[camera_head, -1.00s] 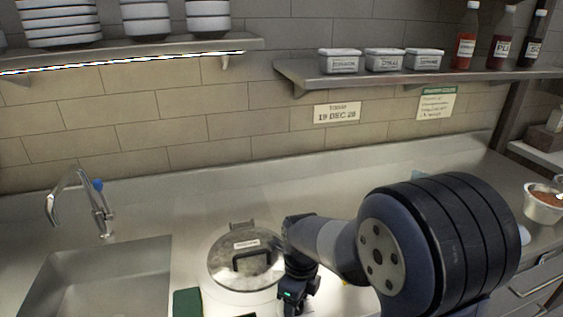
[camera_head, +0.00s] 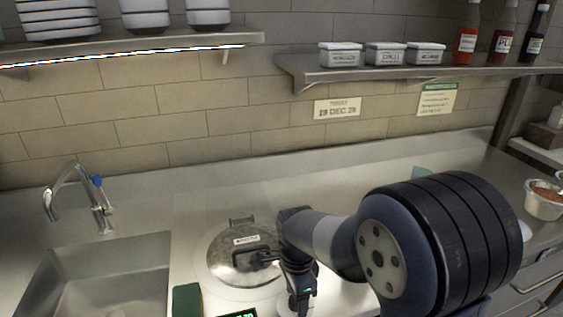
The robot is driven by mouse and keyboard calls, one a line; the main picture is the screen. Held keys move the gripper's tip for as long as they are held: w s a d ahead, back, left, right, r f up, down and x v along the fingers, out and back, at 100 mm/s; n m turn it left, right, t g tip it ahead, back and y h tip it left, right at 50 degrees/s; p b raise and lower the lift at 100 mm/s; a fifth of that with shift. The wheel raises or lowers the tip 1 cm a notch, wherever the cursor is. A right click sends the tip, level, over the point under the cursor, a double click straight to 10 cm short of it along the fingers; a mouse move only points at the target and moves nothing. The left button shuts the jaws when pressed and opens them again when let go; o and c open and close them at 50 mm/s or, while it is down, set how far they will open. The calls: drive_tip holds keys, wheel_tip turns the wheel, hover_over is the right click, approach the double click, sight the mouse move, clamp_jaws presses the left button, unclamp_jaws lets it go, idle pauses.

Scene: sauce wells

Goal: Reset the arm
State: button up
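My arm reaches in from the lower right, its large dark joint filling much of that side. Its wrist hangs over the counter, and a small green light shows on it. My gripper (camera_head: 274,258) appears as a dark shape beside the black handle of a round metal lid (camera_head: 226,264). The lid carries a white label and lies on the counter left of the wrist. The fingers merge with the dark handle, so I cannot tell whether they touch it or are open or shut.
A sink (camera_head: 115,270) with a faucet (camera_head: 80,195) is at left. A green sponge-like block (camera_head: 187,299) and a small display (camera_head: 240,314) are at the front. A bowl of red food (camera_head: 543,202) stands at far right. Shelves (camera_head: 400,72) line the wall.

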drive_tip(key=n, duration=0.5)
drive_tip(key=shift+n, duration=0.4)
drive_tip(key=n, duration=0.6)
drive_tip(key=shift+a+b, duration=0.1)
drive_tip(key=shift+b, duration=0.2)
